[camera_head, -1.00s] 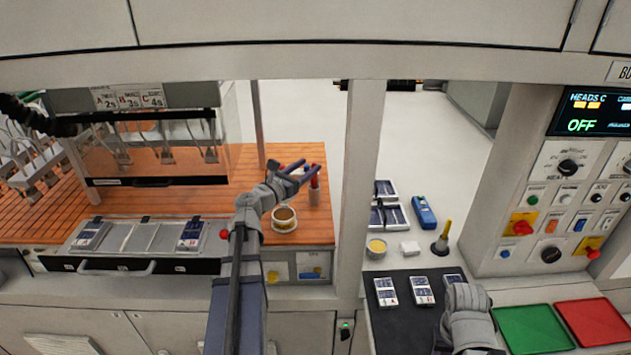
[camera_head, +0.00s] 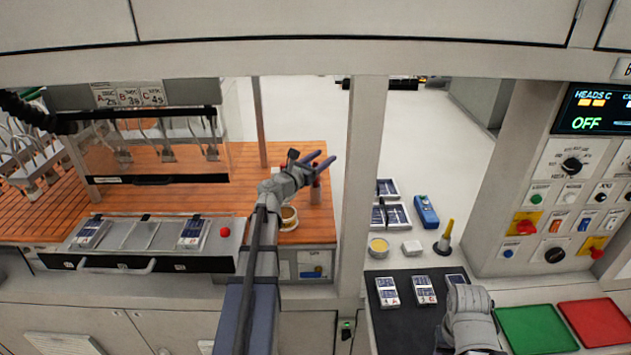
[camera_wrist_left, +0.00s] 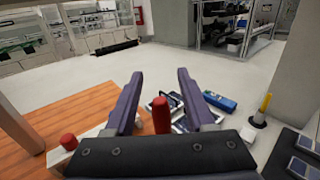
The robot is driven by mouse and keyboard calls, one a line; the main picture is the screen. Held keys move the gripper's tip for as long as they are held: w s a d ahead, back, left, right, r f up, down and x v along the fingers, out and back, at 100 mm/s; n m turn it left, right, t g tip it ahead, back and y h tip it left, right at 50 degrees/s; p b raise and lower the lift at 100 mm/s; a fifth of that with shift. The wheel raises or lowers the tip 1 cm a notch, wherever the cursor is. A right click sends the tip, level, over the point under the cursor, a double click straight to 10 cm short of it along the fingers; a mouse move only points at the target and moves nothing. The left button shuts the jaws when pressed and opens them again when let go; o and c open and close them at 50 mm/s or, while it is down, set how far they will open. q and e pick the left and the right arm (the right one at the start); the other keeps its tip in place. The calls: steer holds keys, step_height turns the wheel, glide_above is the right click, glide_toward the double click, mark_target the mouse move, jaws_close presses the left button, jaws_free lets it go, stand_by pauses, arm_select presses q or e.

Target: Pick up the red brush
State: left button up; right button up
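The red brush (camera_head: 316,184) stands upright near the right edge of the orange wooden worktop, and only its red upper part shows clearly. My left gripper (camera_head: 320,160) is open over it in the head view.
A cup (camera_head: 289,222) stands partly behind my left arm. A white post (camera_head: 362,180) rises right of the brush. A red-topped block (camera_wrist_left: 68,142) lies left in the wrist view.

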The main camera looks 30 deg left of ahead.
arm_select(q)
jaws_close()
stand_by(0.3)
steer(key=shift+r, duration=0.1)
arm_select(e)
steer(key=shift+r, duration=0.1)
